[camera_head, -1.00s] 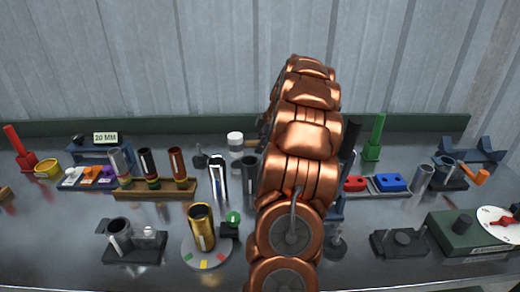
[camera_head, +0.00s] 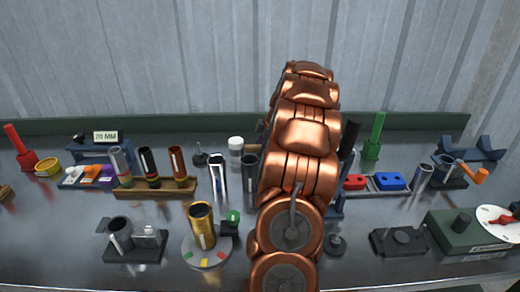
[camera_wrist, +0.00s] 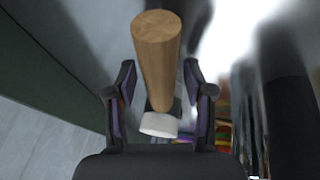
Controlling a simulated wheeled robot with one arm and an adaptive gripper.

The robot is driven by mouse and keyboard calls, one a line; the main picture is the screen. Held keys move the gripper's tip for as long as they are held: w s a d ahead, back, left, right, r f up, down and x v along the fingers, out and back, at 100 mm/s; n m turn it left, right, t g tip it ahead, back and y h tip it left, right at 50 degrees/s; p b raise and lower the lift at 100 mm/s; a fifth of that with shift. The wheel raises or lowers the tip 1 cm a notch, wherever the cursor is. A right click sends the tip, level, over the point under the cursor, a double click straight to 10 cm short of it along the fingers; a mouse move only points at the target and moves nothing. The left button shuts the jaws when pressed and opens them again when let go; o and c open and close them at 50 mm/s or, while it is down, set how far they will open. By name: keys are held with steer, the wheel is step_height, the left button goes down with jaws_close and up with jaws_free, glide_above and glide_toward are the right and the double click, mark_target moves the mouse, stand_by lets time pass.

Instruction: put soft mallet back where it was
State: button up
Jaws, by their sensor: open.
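The soft mallet has a white head and a wooden handle. In the head view its white head (camera_head: 236,144) is at the back of the bench, just left of my arm, and my arm hides most of its handle. In the wrist view the handle (camera_wrist: 157,60) points toward the camera, with the white head (camera_wrist: 159,125) beyond it. My gripper (camera_wrist: 160,70) is open, with one finger on each side of the handle and visible gaps between. In the head view my gripper is hidden behind my arm.
A dark grey cylinder (camera_head: 250,170) and a white-fronted tube (camera_head: 218,172) stand close in front of the mallet. A wooden rack (camera_head: 155,188) of tubes is to the left. A green upright handle (camera_head: 376,130) stands right of my arm. A low green wall edges the bench back.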

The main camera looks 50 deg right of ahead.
steer(key=a+b+v, duration=0.1)
steer(key=v, duration=1.1)
steer(key=shift+d+b, duration=0.4)
steer(key=shift+d, duration=0.05)
